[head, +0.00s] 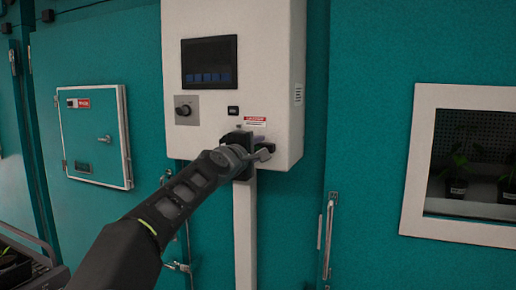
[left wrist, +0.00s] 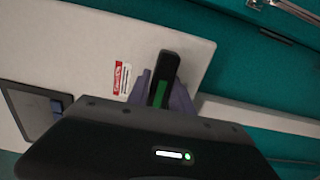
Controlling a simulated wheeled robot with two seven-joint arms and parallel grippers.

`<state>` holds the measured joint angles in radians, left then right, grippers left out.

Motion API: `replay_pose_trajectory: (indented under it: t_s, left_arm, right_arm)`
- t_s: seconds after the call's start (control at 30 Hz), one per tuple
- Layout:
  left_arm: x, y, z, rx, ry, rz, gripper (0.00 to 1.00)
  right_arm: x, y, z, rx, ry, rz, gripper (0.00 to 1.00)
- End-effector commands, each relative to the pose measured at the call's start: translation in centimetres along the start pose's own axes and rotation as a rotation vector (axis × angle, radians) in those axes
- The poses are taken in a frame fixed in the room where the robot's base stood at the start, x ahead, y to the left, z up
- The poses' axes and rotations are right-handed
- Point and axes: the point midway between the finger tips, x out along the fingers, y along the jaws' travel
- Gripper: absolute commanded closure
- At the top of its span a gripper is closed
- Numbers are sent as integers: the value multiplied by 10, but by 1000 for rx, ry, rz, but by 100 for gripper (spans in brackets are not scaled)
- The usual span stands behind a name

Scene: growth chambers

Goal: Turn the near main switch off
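The main switch (head: 240,137) sits at the lower edge of a white control box, with its dark body largely hidden behind my left gripper. In the left wrist view its black handle with a green strip (left wrist: 167,66) stands between my fingers. My left gripper (head: 259,149) is at the switch, its fingers on both sides of the handle and seemingly closed against it; the fingers also show in the left wrist view (left wrist: 164,88). No clear gap shows between fingers and handle. My right gripper is not in view.
The white control box (head: 270,60) carries a dark screen (head: 209,63), a knob (head: 183,110) and a red-and-white label (head: 255,120). A conduit (head: 245,230) runs down below it. A teal hatch (head: 95,135) is on the left, a chamber window (head: 470,231) on the right.

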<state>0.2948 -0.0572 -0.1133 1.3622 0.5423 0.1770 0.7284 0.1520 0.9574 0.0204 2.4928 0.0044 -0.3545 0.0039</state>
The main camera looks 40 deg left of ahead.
Motion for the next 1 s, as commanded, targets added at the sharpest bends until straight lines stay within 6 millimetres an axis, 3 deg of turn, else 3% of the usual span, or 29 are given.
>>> replay_pose_trajectory:
  t_s: [0.23,0.57,1.0]
  left_arm:
    - [0,0,0,4,0,0,54]
    - [-4,0,0,5,0,0,54]
    - [-67,0,-1,6,1,3,54]
  right_arm:
    - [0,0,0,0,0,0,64]
    - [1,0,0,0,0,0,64]
    - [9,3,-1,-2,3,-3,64]
